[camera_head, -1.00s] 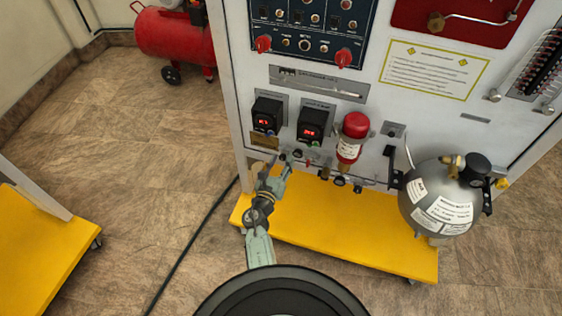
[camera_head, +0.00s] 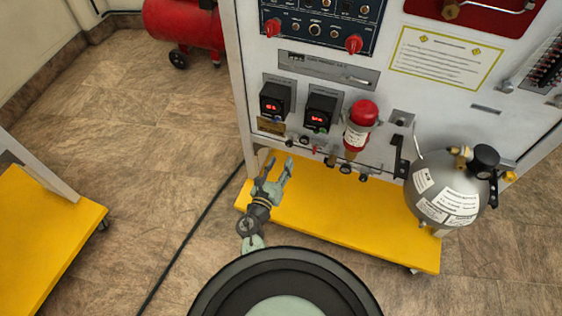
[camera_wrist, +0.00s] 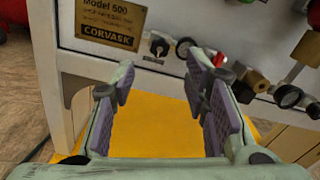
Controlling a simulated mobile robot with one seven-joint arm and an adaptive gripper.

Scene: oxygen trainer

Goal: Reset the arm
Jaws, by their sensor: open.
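My gripper (camera_head: 279,172) is open and empty in the head view, above the yellow base (camera_head: 340,220) of the trainer and in front of the panel's lower edge. In the wrist view its two fingers (camera_wrist: 165,105) stand wide apart with nothing between them. The trainer panel (camera_head: 400,125) stands upright ahead of it. A small black knob (camera_wrist: 159,46) on the panel shows beyond the fingertips in the wrist view, and the gripper is apart from it.
A grey tank (camera_head: 445,190) is mounted at the panel's right. A red-topped cylinder (camera_head: 361,122) and two black display boxes (camera_head: 276,101) sit on the panel. A red compressor (camera_head: 182,22) stands at back left. A black cable (camera_head: 195,225) crosses otherwise open floor.

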